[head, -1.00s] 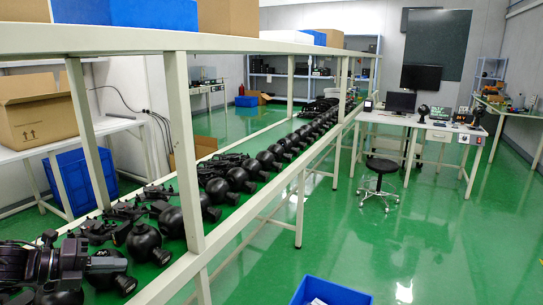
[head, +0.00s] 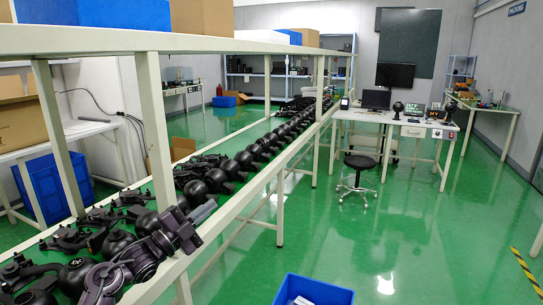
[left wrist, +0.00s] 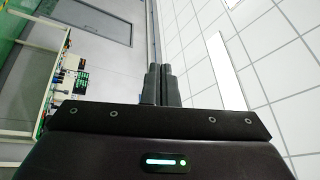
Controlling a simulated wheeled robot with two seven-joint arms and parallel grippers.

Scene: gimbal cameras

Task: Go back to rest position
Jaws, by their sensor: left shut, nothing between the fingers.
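My left arm comes in from the lower left in the head view, in front of the long shelf. Its black gripper (head: 206,209) has grey fingers close together, shut and empty, pointing up and right. The gripper overlaps the near shelf edge in the picture; I cannot tell its distance from the shelf. In the left wrist view the two dark fingers (left wrist: 160,84) stand side by side and touch, with nothing between them. Beyond them are wall and ceiling panels. My right gripper is in neither view.
The long shelf (head: 244,204) holds a row of black gimbal cameras (head: 216,181). A blue bin (head: 312,290) is at the bottom. A stool (head: 359,168) stands before a white desk (head: 388,121). Green floor at the right is open.

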